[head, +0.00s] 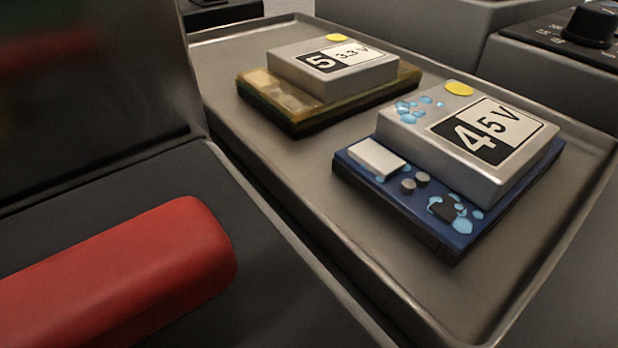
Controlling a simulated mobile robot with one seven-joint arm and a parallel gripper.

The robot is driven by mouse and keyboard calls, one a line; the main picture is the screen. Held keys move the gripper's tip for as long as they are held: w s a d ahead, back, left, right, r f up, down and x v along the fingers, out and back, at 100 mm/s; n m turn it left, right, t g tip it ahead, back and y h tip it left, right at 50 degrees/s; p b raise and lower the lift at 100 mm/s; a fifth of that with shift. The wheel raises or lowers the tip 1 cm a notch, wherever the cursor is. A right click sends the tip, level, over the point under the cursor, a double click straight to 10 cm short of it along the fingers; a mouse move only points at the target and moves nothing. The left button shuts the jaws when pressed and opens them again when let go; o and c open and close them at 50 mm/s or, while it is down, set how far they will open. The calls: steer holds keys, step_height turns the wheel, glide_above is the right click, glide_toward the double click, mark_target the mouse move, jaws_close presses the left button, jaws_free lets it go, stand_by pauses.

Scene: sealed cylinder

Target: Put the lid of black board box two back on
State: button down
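No black board box numbered two and no loose lid can be made out in the head view. The two boxes in sight are silver-grey and carry other numbers. One box (470,138), marked 4 and 5 V, sits on a blue board (400,200). The other box (335,72), marked 5 and 3.3 V, sits on a green-brown board (300,120). Each has a yellow dot on top. Light blue spots lie on the box marked 4 and its board. My gripper is not in view.
Both boards lie on a grey metal tray (290,185) with a raised rim. A red rounded bar (120,275) lies at lower left on a dark surface, below an upright dark panel (90,80). A black knob (592,25) stands on equipment at upper right.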

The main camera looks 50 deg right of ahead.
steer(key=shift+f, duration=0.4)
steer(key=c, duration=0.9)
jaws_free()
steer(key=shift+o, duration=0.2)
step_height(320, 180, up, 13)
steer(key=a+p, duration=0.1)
steer(key=p, duration=0.5)
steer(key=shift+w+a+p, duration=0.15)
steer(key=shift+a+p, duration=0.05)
steer(key=shift+p, duration=0.15)
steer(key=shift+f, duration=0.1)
